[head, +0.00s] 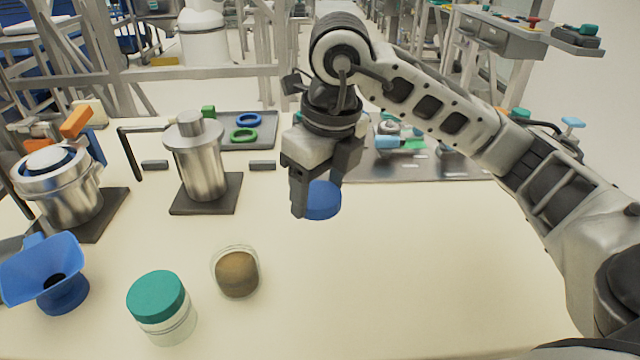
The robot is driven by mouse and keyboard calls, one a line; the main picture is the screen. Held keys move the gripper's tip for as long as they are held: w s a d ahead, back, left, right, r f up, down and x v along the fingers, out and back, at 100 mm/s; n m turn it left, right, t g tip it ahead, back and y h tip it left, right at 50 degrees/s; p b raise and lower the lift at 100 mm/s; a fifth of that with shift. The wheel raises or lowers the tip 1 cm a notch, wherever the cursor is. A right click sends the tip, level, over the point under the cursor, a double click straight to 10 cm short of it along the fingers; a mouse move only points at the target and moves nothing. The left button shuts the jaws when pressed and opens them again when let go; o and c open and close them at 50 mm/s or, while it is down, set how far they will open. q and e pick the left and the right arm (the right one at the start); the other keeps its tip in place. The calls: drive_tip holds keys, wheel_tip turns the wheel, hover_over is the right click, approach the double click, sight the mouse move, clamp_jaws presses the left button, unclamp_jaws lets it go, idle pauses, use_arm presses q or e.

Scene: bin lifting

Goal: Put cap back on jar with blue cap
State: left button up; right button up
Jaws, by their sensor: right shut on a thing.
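A blue cap (322,201) is held in my right gripper (308,203), which is shut on it above the middle of the table. An uncapped glass jar (236,271) with brown contents stands upright on the table, to the left of and nearer than the gripper. The cap and the jar are apart. Another glass jar (168,326) with a teal cap (156,296) on it stands at the front left. My left gripper is not in view.
A blue funnel (62,291) stands at the left edge. Two metal vessels (196,160) (60,191) stand on dark pads behind. A grey tray (262,127) holds blue and green rings. Another tray (412,170) with small items lies behind my right arm. The table's front right is clear.

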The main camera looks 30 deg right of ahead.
sight(314, 219)
drive_tip(key=s, duration=0.1)
drive_tip(key=s+a+r, duration=0.1)
drive_tip(key=s+a, duration=0.1)
drive_tip(key=shift+r, duration=0.3)
drive_tip(key=shift+w, duration=0.1)
drive_tip(key=a+f+n+g, duration=0.1)
drive_tip(key=f+n, duration=0.1)
drive_tip(key=n, duration=0.9)
drive_tip(key=w+a+f+n+g, duration=0.1)
drive_tip(key=f+n, duration=0.1)
drive_tip(key=n, duration=0.9)
drive_tip(key=w+a+f+n+g, duration=0.1)
drive_tip(key=f+n, duration=0.1)
drive_tip(key=n, duration=0.9)
drive_tip(key=shift+w+f+g, duration=0.15)
drive_tip(key=shift+f+g, duration=0.1)
drive_tip(key=shift+g, duration=0.05)
